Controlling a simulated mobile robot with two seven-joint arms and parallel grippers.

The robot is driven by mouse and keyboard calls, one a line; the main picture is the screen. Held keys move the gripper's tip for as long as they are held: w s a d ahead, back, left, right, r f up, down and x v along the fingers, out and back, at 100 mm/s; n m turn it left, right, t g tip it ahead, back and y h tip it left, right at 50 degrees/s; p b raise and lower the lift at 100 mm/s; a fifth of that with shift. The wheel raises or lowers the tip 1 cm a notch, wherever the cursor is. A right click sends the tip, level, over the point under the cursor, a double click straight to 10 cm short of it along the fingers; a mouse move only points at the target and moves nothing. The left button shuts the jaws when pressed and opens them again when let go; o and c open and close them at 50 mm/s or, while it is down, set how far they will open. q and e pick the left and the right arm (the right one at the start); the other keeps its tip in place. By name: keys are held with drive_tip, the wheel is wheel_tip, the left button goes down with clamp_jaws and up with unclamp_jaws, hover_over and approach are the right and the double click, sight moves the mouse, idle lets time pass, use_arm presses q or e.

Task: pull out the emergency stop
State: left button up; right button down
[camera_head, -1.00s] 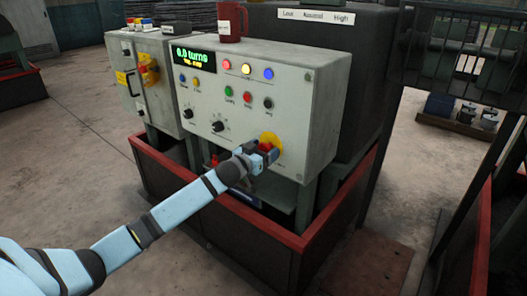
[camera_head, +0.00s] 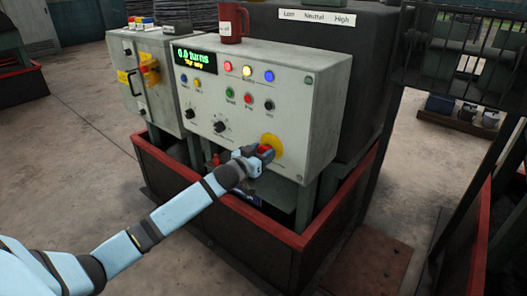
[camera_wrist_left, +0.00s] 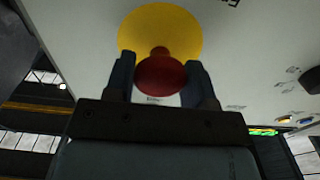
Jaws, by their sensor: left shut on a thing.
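The emergency stop is a red mushroom knob (camera_wrist_left: 160,76) in front of a round yellow plate (camera_wrist_left: 158,28) on the control panel. In the wrist view a short red stem shows between knob and plate. My left gripper (camera_head: 264,152) is shut on the red knob, with one dark blue finger on each side of it. In the head view the gripper stands a little out from the yellow plate (camera_head: 273,146) and partly hides the knob. My right gripper is not in view.
The grey control panel (camera_head: 300,120) carries lamps, buttons, dials and a lit display (camera_head: 194,56). A red mug (camera_head: 231,22) stands on top. A red-topped barrier (camera_head: 265,232) runs below the panel, under my left arm. Open floor lies in front.

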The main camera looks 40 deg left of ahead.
use_arm(q)
drive_tip(key=o, duration=1)
drive_tip(key=shift+s+f, duration=0.1)
drive_tip(key=shift+f, duration=0.1)
drive_tip(key=shift+o, duration=1.4)
drive_tip(key=shift+s+r, duration=0.15)
drive_tip(key=s+a+p, duration=0.1)
drive_tip(key=s+p, duration=0.2)
drive_tip(key=s, duration=1)
drive_tip(key=shift+s, duration=0.35)
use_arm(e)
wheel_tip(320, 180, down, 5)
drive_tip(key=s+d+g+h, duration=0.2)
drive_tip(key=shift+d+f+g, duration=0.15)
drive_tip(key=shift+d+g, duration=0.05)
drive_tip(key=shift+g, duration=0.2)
